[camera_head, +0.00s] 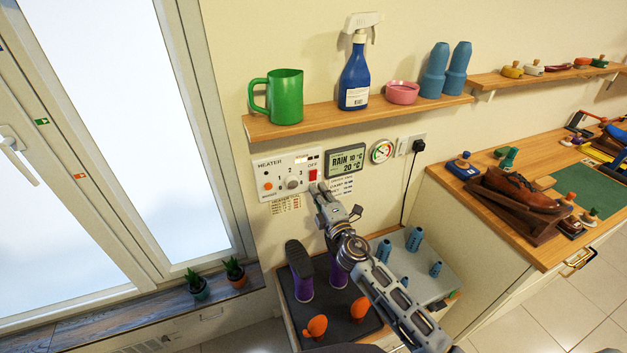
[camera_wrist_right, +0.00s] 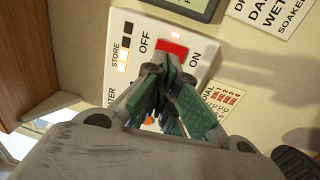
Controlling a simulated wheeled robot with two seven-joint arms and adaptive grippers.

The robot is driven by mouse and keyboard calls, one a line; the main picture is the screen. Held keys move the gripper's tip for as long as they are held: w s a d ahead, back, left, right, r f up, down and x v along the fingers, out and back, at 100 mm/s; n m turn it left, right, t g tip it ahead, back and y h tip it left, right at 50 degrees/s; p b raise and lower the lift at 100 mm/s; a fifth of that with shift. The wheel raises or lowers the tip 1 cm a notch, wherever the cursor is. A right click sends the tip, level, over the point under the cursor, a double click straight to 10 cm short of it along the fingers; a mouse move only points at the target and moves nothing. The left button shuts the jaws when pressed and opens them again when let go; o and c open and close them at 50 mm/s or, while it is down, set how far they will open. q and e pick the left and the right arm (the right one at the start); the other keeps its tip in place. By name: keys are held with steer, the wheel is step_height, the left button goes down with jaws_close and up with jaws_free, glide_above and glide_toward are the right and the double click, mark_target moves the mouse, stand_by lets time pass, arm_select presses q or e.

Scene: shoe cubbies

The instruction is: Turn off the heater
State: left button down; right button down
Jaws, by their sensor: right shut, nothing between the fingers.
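The heater panel (camera_head: 262,178) is a white box on the wall below the shelf, with numbers, a grey dial (camera_head: 292,183) and an orange round light or button (camera_head: 268,186). Its red switch (camera_head: 313,175) is at the right end, with OFF printed above it. In the wrist view the red switch (camera_wrist_right: 172,48) lies between the words OFF and ON; its tilt is unclear. My right gripper (camera_head: 322,188) is shut and empty, just below the switch. In the wrist view its fingertips (camera_wrist_right: 167,73) almost meet the switch; I cannot tell whether they touch. My left gripper is out of view.
A shelf (camera_head: 330,115) with a green mug (camera_head: 285,97) and spray bottle (camera_head: 355,72) is above the panel. A display (camera_head: 345,160) and gauge (camera_head: 382,151) are to its right. Boots (camera_head: 300,270) stand below, near my right arm. A window is left.

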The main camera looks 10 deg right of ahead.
mark_target(310, 174)
steer(key=shift+x, duration=0.85)
steer(key=shift+w+a+r, duration=0.15)
steer(key=shift+w, duration=0.45)
steer(key=shift+w+a+p, duration=0.1)
steer(key=shift+w+p, duration=0.25)
steer(key=shift+w, duration=0.2)
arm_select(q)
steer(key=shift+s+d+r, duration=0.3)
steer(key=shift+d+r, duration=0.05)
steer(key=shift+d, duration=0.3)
arm_select(e)
steer(key=shift+w+a, duration=0.1)
steer(key=shift+w, duration=0.2)
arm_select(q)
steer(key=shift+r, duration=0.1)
arm_select(e)
steer(key=shift+r, duration=0.1)
